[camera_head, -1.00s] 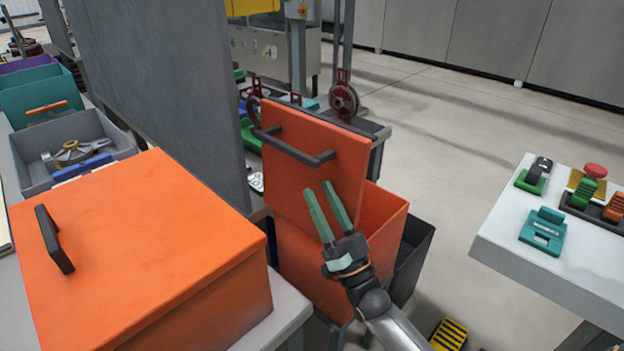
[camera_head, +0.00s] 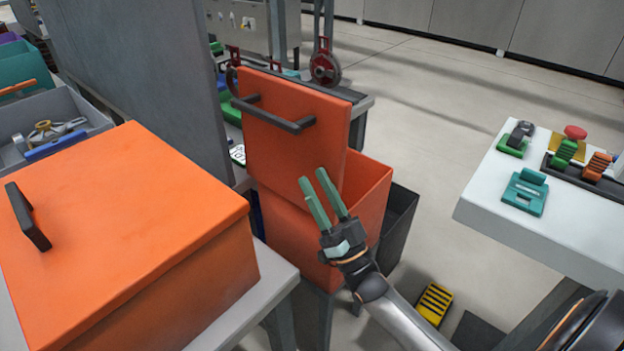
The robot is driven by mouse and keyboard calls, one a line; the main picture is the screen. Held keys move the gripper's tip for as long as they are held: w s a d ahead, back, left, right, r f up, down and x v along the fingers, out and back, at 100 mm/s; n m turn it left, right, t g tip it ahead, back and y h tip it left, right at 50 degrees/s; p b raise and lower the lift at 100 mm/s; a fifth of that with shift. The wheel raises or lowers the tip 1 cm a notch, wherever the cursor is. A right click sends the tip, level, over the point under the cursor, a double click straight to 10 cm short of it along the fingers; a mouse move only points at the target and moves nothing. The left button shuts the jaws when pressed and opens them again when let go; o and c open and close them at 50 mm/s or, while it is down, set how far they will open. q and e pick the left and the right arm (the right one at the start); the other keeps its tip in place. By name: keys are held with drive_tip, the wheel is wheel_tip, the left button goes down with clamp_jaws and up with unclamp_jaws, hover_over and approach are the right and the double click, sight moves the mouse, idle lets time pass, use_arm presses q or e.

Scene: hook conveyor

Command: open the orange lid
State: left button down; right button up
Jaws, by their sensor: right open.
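An orange lid (camera_head: 296,148) with a dark bar handle (camera_head: 272,118) stands upright at the back of an orange bin (camera_head: 373,192) in the middle of the view. The bin's top shows uncovered on its right side. My right gripper (camera_head: 314,177) is in front of the lid's lower part, its two green fingers apart and pointing up and left, with nothing between them. It is below the handle and clear of it. Whether the fingers touch the lid I cannot tell. A second, larger orange box (camera_head: 120,220) at the left has its top closed, with a dark handle (camera_head: 27,217).
A grey panel (camera_head: 130,70) stands behind the large box. A dark bin (camera_head: 398,222) sits right of the orange bin. A white table (camera_head: 545,215) with switches and a teal part (camera_head: 525,192) is at the right. Open floor lies between.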

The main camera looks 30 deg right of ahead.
drive_tip(key=d+b+v, duration=0.1)
drive_tip(key=b+v, duration=0.2)
drive_tip(key=v, duration=0.8)
drive_tip(key=shift+w+b, duration=0.2)
drive_tip(key=shift+b, duration=0.15)
drive_tip(key=shift+a, duration=0.1)
idle(0.4)
drive_tip(key=shift+s, duration=0.1)
idle(0.4)
